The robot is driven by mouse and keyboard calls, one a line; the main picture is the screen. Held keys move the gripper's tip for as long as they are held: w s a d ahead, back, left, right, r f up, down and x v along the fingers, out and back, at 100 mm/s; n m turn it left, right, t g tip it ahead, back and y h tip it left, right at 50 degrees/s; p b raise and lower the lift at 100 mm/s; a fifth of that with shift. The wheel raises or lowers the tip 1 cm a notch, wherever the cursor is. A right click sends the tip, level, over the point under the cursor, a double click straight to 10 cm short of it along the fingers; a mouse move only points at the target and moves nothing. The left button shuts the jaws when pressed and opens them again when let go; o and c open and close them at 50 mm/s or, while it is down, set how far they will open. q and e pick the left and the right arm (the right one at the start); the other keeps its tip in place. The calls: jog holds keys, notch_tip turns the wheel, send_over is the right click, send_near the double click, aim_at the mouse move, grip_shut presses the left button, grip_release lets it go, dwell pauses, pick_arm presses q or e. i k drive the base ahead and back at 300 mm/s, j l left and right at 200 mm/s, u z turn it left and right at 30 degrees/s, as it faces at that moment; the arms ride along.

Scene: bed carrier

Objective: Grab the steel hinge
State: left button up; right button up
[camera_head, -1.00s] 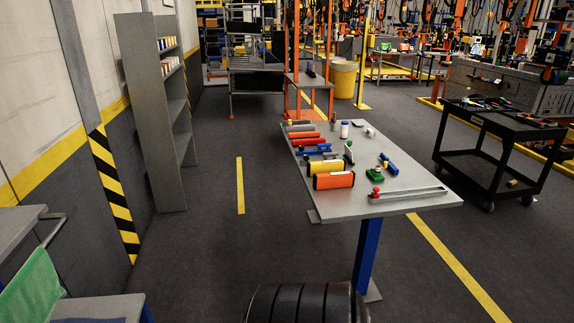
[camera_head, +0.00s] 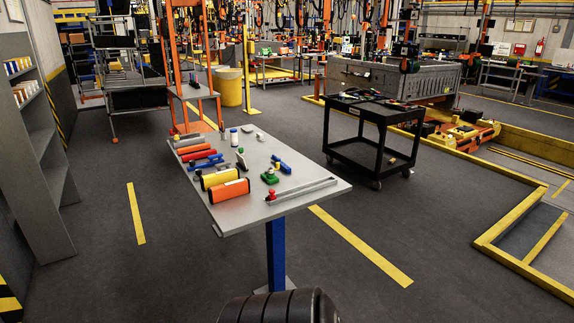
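A grey table (camera_head: 308,172) with a blue leg stands ahead of me. A long, thin steel-coloured bar (camera_head: 304,190) lies along its near right edge, with a red knob (camera_head: 271,196) by its left end. Several grey, red and blue bar-like parts lie toward the far left side, including a grey one (camera_head: 188,142) at the far end. I cannot tell at this size which steel part is the hinge. Neither of my grippers is in view.
A black cart (camera_head: 350,152) stands right of the table. Grey shelves (camera_head: 43,150) stand left. The floor between is clear.

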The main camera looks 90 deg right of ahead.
aim_at(286, 170)
jog(key=l+z, duration=0.2)
jog(key=z, duration=2.2)
jog(key=i+j+z, duration=0.15)
jog(key=i+z, duration=0.25)
jog(key=i, duration=0.35)
jog(key=i+l+u, duration=0.1)
jog(key=u, duration=0.55)
